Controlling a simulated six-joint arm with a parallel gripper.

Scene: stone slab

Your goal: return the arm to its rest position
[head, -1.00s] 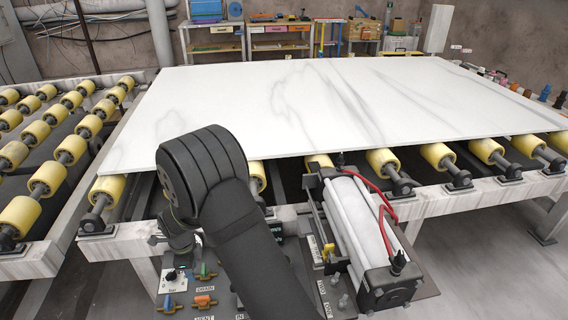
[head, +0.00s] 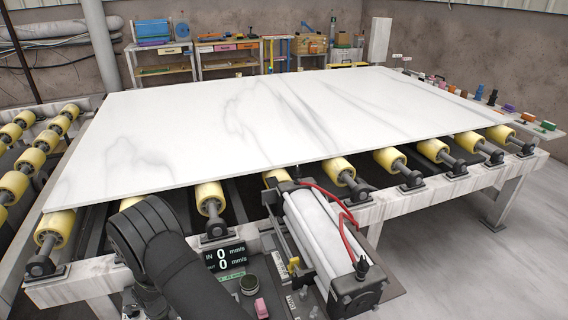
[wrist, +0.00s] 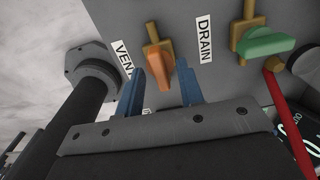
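My gripper (wrist: 158,68) shows in the wrist view as two blue fingers standing apart, with a gap between them. An orange valve handle (wrist: 160,52) appears in the picture between the fingertips; no finger appears closed on it. The handle sits on a grey panel (wrist: 205,80) near the VENT and DRAIN labels. A green valve handle (wrist: 268,42) is to its right. In the head view my dark arm bends low at the front of the roller table, and the gripper itself is hidden.
A white marble slab (head: 250,120) lies on yellow rollers (head: 210,195). A white cylinder unit with a red hose (head: 325,240) stands right of my arm. A black display (head: 226,257) reads 0. Open floor (head: 470,270) lies at the right.

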